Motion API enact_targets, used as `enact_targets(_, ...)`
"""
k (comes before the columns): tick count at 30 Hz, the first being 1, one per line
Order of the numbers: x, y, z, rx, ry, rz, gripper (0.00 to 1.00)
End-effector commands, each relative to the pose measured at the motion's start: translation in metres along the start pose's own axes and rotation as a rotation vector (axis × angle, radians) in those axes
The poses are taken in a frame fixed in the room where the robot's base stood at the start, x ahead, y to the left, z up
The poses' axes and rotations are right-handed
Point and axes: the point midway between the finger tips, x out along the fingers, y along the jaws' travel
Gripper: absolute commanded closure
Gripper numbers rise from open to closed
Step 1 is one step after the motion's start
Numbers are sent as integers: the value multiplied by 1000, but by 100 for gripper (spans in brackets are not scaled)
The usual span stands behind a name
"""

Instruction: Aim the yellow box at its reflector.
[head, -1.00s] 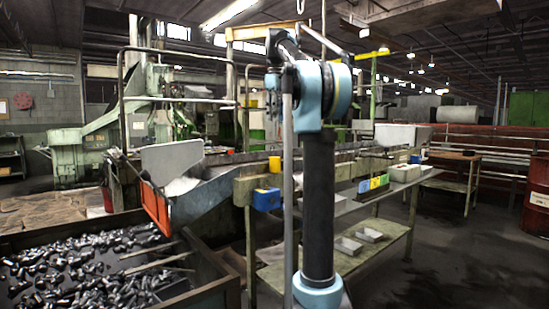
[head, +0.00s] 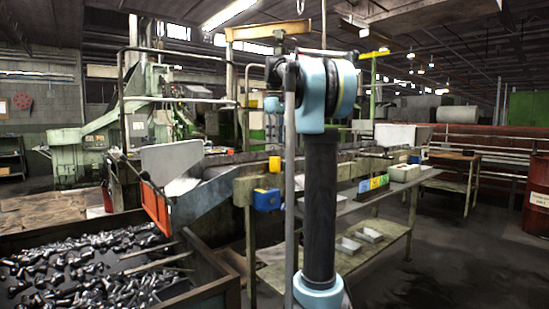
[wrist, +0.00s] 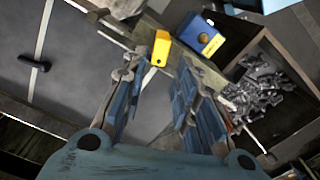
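The small yellow box (head: 275,164) sits on a pale beam just above a blue box (head: 266,200). In the wrist view the yellow box (wrist: 161,48) has a dark round spot on one face and shows beyond my fingertips, toward the picture's top. The blue box (wrist: 200,35) with a yellow patch is to its right. My gripper (wrist: 157,75) is open, its two fingers well apart with nothing between them. It does not visibly touch the yellow box. I cannot make out which thing is the reflector. My arm's column hides part of the beam in the head view.
A bin (head: 215,272) of metal bolts stands at the lower left, below an orange-edged chute (head: 155,204). A green shelf bench (head: 385,230) with small trays stands behind my column. A red drum (head: 537,200) is at the far right. Floor at the lower right is clear.

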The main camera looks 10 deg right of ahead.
Motion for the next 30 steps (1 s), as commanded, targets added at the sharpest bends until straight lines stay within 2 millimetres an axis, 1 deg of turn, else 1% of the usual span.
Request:
enact_targets(1,9,0,0,0,0,0,72)
enact_targets(6,37,0,0,0,0,0,72)
enact_targets(9,51,0,0,0,0,0,72)
enact_targets(13,65,0,0,0,0,0,72)
enact_targets(19,74,0,0,0,0,0,72)
enact_targets(27,75,0,0,0,0,0,72)
enact_targets(29,75,0,0,0,0,0,86)
enact_targets(30,75,0,0,0,0,0,95)
